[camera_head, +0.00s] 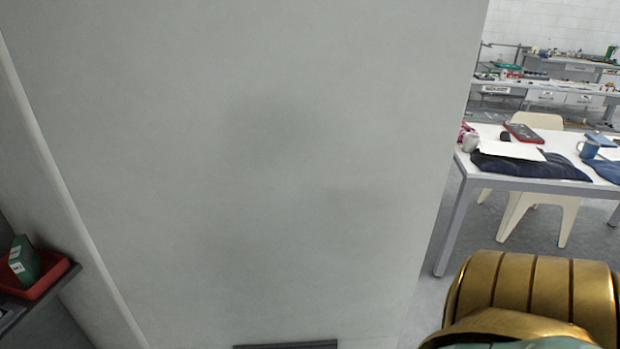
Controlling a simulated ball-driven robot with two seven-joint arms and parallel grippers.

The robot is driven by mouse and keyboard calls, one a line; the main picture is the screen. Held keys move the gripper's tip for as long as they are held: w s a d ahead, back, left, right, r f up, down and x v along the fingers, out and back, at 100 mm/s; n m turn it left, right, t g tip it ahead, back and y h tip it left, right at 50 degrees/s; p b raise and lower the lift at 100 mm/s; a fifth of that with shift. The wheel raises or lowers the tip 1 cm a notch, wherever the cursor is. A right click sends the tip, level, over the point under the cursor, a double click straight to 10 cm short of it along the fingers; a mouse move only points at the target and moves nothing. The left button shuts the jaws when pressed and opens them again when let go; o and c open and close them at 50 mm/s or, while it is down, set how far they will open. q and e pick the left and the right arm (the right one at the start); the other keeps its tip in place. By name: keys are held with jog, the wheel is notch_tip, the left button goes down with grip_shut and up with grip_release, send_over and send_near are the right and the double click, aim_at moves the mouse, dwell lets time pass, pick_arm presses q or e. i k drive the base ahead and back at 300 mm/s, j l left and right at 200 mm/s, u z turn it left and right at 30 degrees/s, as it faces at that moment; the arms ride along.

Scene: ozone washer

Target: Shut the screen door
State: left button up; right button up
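A large flat pale-grey panel (260,150) fills most of the head view, close in front of me. It may be the screen door, but I cannot tell for sure; no hinge shows. A raised vertical edge (65,190) runs down its left side. A dark strip (285,345) shows at its bottom, cut off by the frame. A gold and green part of my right arm is at the lower right. Neither gripper is in view.
At the left, a dark shelf (14,311) holds a red tray (56,276) with a green box (24,262). To the right stand a white table (550,187) with cloths and a mug (588,150), and a cream chair (565,222). Workbenches (545,84) are behind. Floor shows between panel and table.

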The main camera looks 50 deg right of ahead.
aim_at(243, 173)
jog(key=k+l+u, duration=0.2)
jog(key=l, duration=0.4)
jog(key=k+l+u, duration=0.2)
jog(key=k+l, duration=0.15)
jog(key=l, duration=0.2)
jog(key=k+l+u, duration=0.25)
jog(key=l, duration=0.25)
jog(key=k+l+u, duration=0.2)
jog(key=k+l, duration=0.25)
jog(key=k+l+u, duration=0.15)
jog(key=l, duration=0.25)
jog(key=l+u, duration=0.15)
jog(key=l, duration=0.2)
jog(key=k+l+u, duration=0.15)
jog(key=l, duration=0.2)
jog(key=k+l+u, duration=0.15)
jog(key=l, duration=0.2)
jog(key=i+l+u, duration=0.25)
jog(key=l, duration=0.5)
jog(key=l+u, duration=0.2)
jog(key=l, duration=0.55)
jog(key=i+l+u, duration=0.1)
jog(key=l+u, duration=0.15)
jog(key=l, duration=0.6)
